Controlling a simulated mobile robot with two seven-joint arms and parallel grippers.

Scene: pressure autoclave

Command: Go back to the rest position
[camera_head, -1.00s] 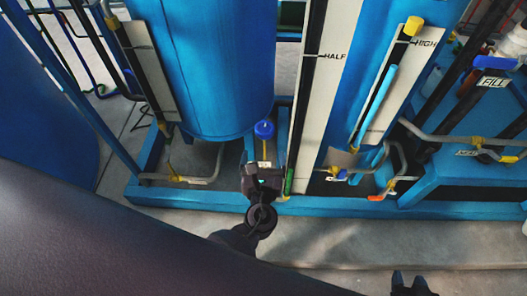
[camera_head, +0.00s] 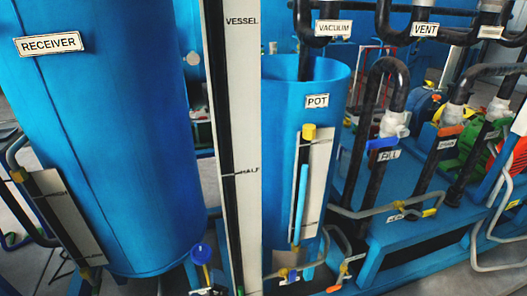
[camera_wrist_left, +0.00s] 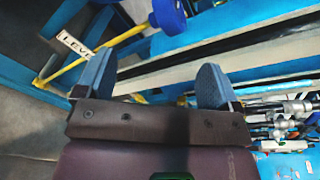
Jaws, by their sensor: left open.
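My left gripper (camera_wrist_left: 153,80) shows in the left wrist view, its two blue-grey fingers spread apart with nothing held between them. A blue round knob (camera_wrist_left: 167,15) on a yellow stem is just beyond the fingers, near the left one. A partly cut-off label starting "LEVE" (camera_wrist_left: 75,46) is beside the stem. In the head view a blue knob (camera_head: 201,253) stands at the foot of the RECEIVER tank (camera_head: 110,150). Neither of my grippers shows in the head view.
The blue POT tank (camera_head: 285,85) stands right of a tall level scale (camera_head: 231,130). Black pipes (camera_head: 375,95), a blue-handled FILL valve (camera_head: 385,142) and grey bent pipes (camera_head: 400,205) crowd the right. Bare floor (camera_head: 470,283) shows at the lower right.

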